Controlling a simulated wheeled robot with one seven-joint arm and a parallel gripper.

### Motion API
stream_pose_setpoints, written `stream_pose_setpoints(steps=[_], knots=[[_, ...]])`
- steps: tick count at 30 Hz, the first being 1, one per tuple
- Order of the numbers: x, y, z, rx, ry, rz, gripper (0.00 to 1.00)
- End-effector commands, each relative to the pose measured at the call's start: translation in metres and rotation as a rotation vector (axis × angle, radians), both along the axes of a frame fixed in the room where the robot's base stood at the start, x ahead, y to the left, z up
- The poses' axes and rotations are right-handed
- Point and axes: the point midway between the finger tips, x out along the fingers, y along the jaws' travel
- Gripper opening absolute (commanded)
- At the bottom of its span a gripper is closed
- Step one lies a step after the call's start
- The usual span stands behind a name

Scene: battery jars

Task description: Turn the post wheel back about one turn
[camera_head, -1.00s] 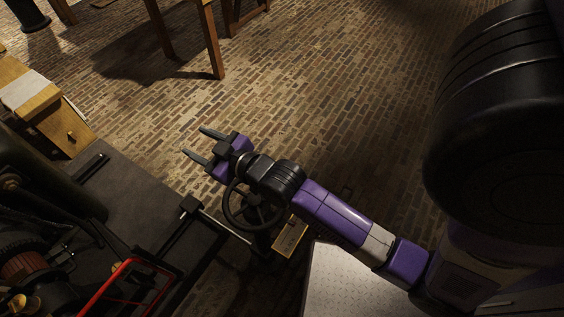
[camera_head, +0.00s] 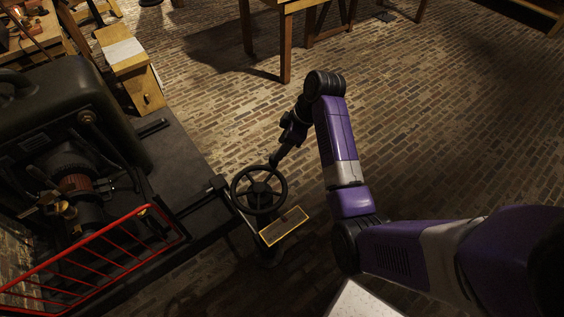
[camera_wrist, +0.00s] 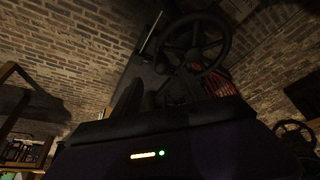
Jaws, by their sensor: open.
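The post wheel (camera_head: 259,188) is a black spoked handwheel on a post at the edge of the dark machine platform. It also shows in the wrist view (camera_wrist: 194,54), upper right of centre, with its rim and spokes clear. My gripper (camera_head: 274,160) reaches down from the upper right to the wheel's far rim, with its fingertips close to the rim. I cannot tell whether they touch it. My gripper is open, and nothing shows between its fingers. The fingers are small and dark in the head view.
A brass-edged plate (camera_head: 284,226) sits just right of the wheel. A red railing (camera_head: 95,245) and a dark machine (camera_head: 75,125) stand to the left. A wooden table (camera_head: 284,8) is at the back. The brick floor to the right is clear. A second wheel (camera_wrist: 294,135) shows in the wrist view.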

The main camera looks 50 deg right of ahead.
Motion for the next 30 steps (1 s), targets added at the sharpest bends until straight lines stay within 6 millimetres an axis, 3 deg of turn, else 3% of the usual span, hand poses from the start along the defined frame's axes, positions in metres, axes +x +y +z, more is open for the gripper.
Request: stream_pose_setpoints(steps=[5, 18, 30], knots=[[-0.001, 0.005, -0.009, -0.002, 0.009, 0.041, 0.50], [0.020, 0.016, -0.064, -0.003, 0.006, 0.038, 0.50], [0.023, 0.017, -0.073, -0.004, 0.006, 0.036, 0.50]])
